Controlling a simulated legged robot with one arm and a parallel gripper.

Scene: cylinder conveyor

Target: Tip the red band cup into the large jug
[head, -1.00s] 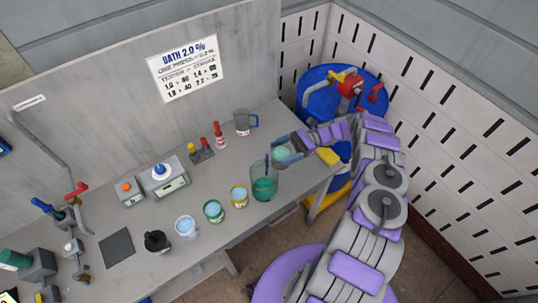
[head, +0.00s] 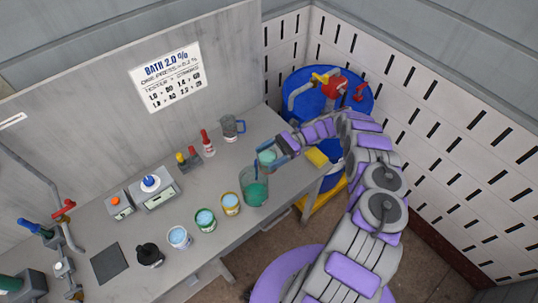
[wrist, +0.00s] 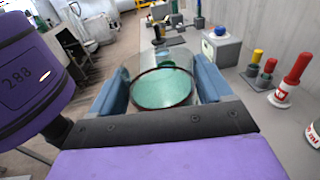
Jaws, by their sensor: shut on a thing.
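My gripper (head: 272,153) is shut on the red band cup (head: 267,157). The wrist view shows this cup (wrist: 163,89) between the two blue fingers, with a dark reddish band round it and pale green liquid inside. The cup looks about upright. The large jug (head: 255,192) is clear, holds darker green liquid, and stands on the bench just in front of the cup in the head view. In the wrist view the jug is mostly hidden behind the cup.
Yellow band (head: 230,204), green band (head: 205,220) and white (head: 179,237) cups stand in a row left of the jug. A grey mug (head: 230,128) and a red-capped bottle (head: 207,143) stand behind. A blue drum (head: 300,85) is at the back right.

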